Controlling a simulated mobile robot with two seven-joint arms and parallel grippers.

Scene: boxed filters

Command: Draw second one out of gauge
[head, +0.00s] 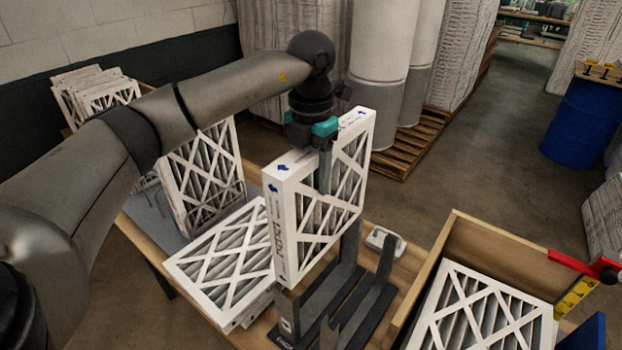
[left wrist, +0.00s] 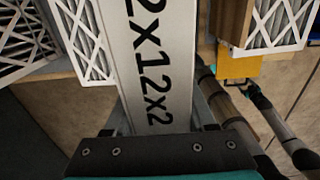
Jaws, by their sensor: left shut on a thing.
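My left gripper (head: 325,150) is shut on the top part of a white-framed pleated filter (head: 322,205), with a finger against its lattice face. The filter stands upright, with blue arrows on its top edge. In the left wrist view its printed edge (left wrist: 150,60) reads "12x12x2" and runs away from the gripper. The dark metal gauge (head: 352,305) with upright plates is on the bench just below and right of the filter. The filter's lower edge overlaps the gauge in the head view; I cannot tell whether they touch. My right gripper is not clearly visible.
A short stack of filters (head: 225,262) lies left of the gauge. More filters (head: 203,178) lean upright behind it. A wooden crate (head: 500,240) at the right holds filters (head: 484,312). A small pale object (head: 385,241) lies behind the gauge.

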